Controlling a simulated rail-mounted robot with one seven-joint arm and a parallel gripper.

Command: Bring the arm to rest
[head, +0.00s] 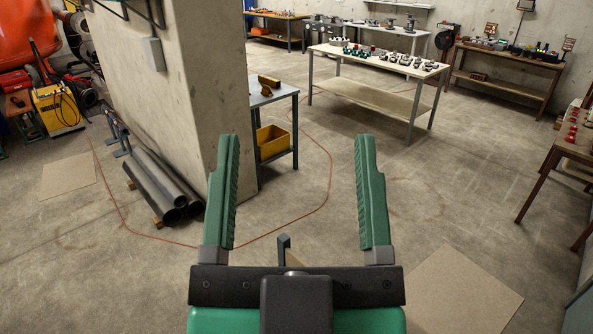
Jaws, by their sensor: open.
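My gripper (294,190) is at the lower middle of the head view, with its two green ribbed fingers pointing up the picture. The fingers are wide apart and nothing is between them. A small dark hooked piece (284,248) shows just beyond the gripper's black crossbar. The rest of my arm is out of view.
A concrete pillar (175,90) stands left of the gripper, with grey pipes (160,185) at its foot. A small table (272,93) with a yellow bin (272,142) stands beside it. A long table (375,60) with fittings is farther back. Open floor lies right.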

